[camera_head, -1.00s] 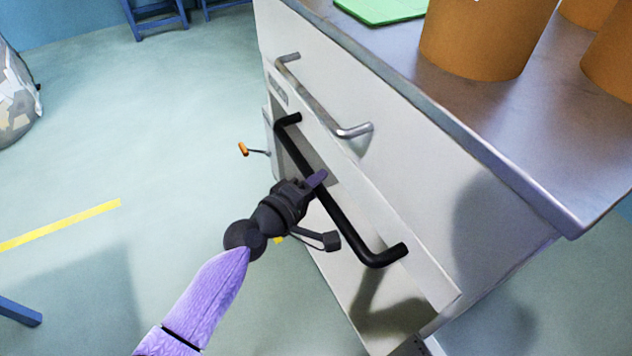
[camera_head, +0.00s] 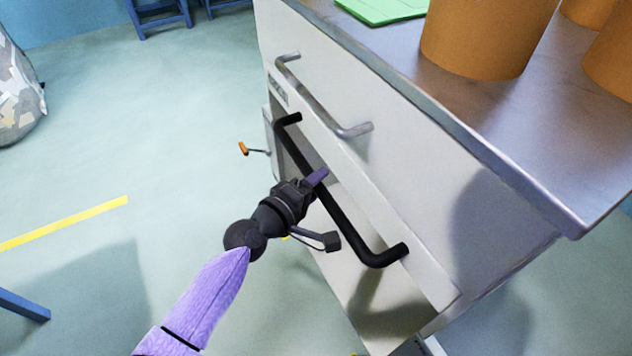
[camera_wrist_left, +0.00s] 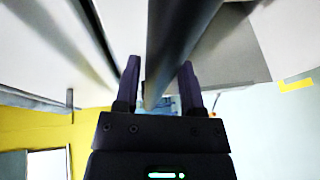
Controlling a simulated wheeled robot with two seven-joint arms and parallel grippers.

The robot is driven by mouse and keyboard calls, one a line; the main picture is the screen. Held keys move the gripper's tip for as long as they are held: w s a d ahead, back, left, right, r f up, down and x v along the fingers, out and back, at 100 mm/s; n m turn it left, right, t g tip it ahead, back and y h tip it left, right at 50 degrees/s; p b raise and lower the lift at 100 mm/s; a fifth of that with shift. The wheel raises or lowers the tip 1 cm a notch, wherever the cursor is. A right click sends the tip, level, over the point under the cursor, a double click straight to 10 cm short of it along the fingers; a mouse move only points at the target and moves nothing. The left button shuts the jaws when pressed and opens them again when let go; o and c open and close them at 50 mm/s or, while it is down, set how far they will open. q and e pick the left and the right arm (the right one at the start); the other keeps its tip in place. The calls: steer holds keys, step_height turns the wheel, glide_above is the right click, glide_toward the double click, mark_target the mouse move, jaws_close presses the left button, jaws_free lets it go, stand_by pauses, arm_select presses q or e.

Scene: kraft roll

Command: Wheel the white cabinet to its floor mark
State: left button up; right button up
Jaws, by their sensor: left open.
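The white cabinet (camera_head: 400,125) fills the right half of the head view, with a grey metal top. A black bar handle (camera_head: 340,220) runs along its front, below a silver handle (camera_head: 318,100). My left gripper (camera_head: 316,180) is at the black bar, near its middle. In the left wrist view the bar (camera_wrist_left: 175,40) passes between its two parted purple fingers (camera_wrist_left: 160,88); I cannot tell whether they touch it. A yellow line (camera_head: 65,224) lies on the floor at left; I cannot tell if it belongs to the cabinet's mark. My right gripper is not in view.
Orange-brown cylinders (camera_head: 485,35) and a green sheet (camera_head: 383,8) are on the cabinet top. An orange-tipped lever (camera_head: 244,148) sticks out at its far side. Blue furniture (camera_head: 160,18) stands at the back, a patterned sack (camera_head: 18,100) at far left. The floor between is clear.

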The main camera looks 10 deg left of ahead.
arm_select(q)
steer(key=shift+o, duration=0.7)
steer(key=shift+r, duration=0.1)
steer(key=shift+s+a+r, duration=0.1)
steer(key=shift+s+a, duration=0.1)
steer(key=shift+s, duration=0.15)
steer(key=p+v, duration=0.2)
steer(key=v, duration=0.7)
